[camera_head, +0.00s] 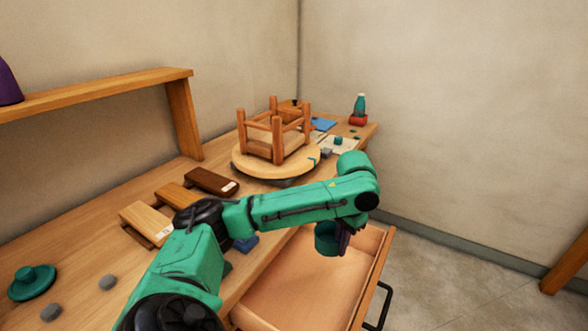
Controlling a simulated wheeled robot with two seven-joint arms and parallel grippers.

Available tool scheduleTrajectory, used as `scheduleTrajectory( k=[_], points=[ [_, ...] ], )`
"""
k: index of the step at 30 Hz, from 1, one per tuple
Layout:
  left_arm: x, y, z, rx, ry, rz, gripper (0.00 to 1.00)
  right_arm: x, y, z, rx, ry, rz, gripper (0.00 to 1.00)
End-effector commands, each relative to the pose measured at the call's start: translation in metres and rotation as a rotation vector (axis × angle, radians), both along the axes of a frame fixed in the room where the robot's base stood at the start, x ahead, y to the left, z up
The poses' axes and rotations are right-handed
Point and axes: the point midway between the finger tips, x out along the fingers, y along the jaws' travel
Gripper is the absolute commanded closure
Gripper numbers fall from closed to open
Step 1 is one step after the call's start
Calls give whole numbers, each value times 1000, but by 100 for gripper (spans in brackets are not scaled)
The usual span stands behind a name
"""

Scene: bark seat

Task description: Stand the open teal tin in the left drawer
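The teal tin (326,238) is a short round tin held roughly upright over the back part of the open drawer (296,285). My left arm reaches across the bench from the lower left and bends down at its end. My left gripper (342,239) is dark, points down and is shut on the tin's right side; its fingertips are partly hidden. The drawer is pulled out from the bench front, has a black handle and looks empty where its floor shows. My arm hides part of the bench beside it. My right gripper is not in view.
An upturned wooden stool (277,135) rests on a round turntable (247,164). Wood blocks (148,222) lie left of my arm. A teal lid-like disc (32,284) and grey stones (108,282) lie at left. A teal bottle (360,104) stands at the far end.

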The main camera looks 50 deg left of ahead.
Motion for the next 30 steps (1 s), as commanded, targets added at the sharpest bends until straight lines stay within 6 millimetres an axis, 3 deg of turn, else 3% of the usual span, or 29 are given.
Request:
scheduleTrajectory(
  k=[5, 10, 15, 21, 25, 30],
  points=[
    [-2, -1, -35, 0, 6, -2, 100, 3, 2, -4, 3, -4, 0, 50],
    [-3, -2, -92, 1, 7, -1, 100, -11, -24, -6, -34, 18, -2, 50],
    [-2, -3, -142, 0, 4, -2, 100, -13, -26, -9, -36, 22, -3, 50],
    [-2, -4, -172, 0, 2, -2, 100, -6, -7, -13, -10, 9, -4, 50],
    [-3, -4, -197, 0, 3, -1, 100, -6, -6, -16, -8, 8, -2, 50],
    [-2, -4, -200, 1, 0, -2, 100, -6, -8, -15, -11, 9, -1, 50]
  ],
)
